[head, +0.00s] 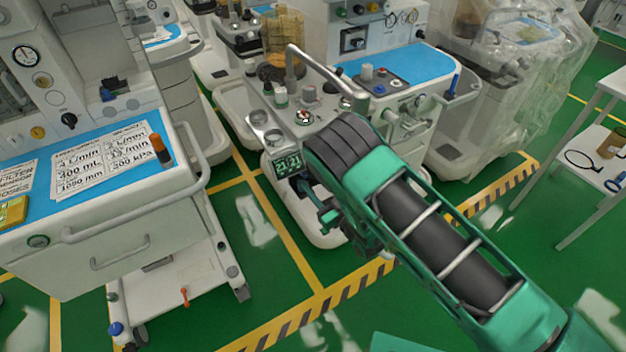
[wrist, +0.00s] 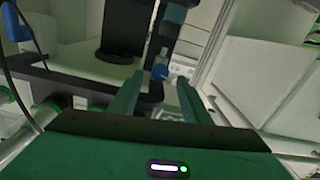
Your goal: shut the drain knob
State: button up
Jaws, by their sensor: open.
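My gripper (wrist: 160,77) is open in the wrist view, its two green fingers reaching forward. My arm hides part of that cart and any knob there.
A cart with a blue top and printed cards (head: 88,160) stands at the left. A plastic-covered cart (head: 500,75) stands at the back right, and a white table (head: 590,165) at the right edge. Green floor is free between the left and middle carts.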

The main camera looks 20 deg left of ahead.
jog(key=shift+x, duration=1.55)
jog(key=c, duration=1)
jog(key=shift+d+m, duration=0.1)
jog(key=shift+m, duration=2.3)
jog(key=shift+c, duration=0.2)
jog(key=o, duration=1)
jog(key=shift+o, duration=0.2)
